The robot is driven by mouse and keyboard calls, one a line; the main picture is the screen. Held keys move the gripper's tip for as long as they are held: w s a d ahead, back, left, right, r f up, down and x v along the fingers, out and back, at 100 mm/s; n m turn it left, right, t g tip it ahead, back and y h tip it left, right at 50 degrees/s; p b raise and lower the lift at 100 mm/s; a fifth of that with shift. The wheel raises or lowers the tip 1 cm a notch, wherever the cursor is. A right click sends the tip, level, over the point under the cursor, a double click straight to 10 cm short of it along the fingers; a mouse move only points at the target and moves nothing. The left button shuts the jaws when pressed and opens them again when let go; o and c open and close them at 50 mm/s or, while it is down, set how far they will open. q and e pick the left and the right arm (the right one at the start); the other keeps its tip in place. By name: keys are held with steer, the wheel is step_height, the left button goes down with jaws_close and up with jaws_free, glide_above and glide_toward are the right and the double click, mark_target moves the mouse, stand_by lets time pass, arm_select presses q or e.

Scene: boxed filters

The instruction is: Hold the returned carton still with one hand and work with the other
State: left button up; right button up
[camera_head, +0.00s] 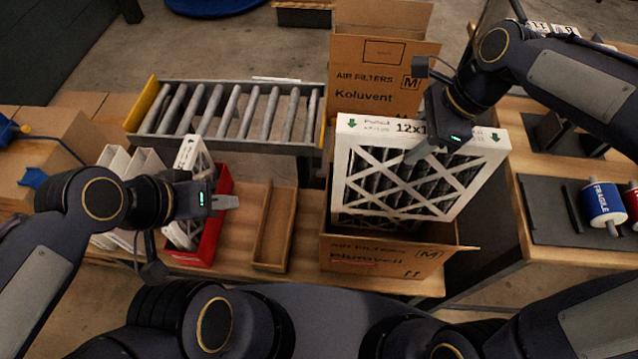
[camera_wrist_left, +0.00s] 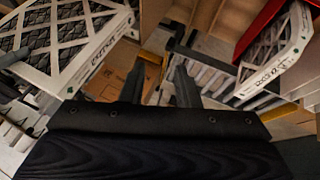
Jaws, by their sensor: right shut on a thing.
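An open brown carton (camera_head: 385,258) marked "Plumveil" stands on the wooden bench, right of centre. A white-framed filter (camera_head: 480,150) with dark pleats is tilted above its opening, its lower part over or inside the carton; I cannot tell how deep. My right gripper (camera_head: 412,157) is shut on this filter near its upper edge. My left gripper (camera_head: 228,202) is open and empty, left of the carton and apart from it, near a red bin (camera_head: 222,215). The left wrist view shows its two fingers (camera_wrist_left: 160,88) apart with nothing between them.
A second carton (camera_head: 375,75) marked "Koluvent" stands behind. A roller conveyor (camera_head: 230,112) lies back left. The red bin holds a filter (camera_head: 190,155); white filters (camera_head: 120,165) stand left. A wooden tray (camera_head: 262,228) sits between bin and carton.

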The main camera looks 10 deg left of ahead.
arm_select(q)
steer(key=d+f+n+g+h, duration=0.5)
steer(key=d+f+h, duration=0.1)
steer(key=f, duration=0.1)
steer(key=n+t+h, duration=0.2)
steer(key=n+h, duration=0.2)
steer(key=n, duration=0.5)
glide_toward(336, 236)
steer(key=x, duration=0.3)
steer(key=f+x, duration=0.1)
steer(key=x, duration=0.3)
steer(key=f+x, duration=0.1)
steer(key=x, duration=0.3)
steer(key=shift+w+a, duration=0.35)
jaws_close()
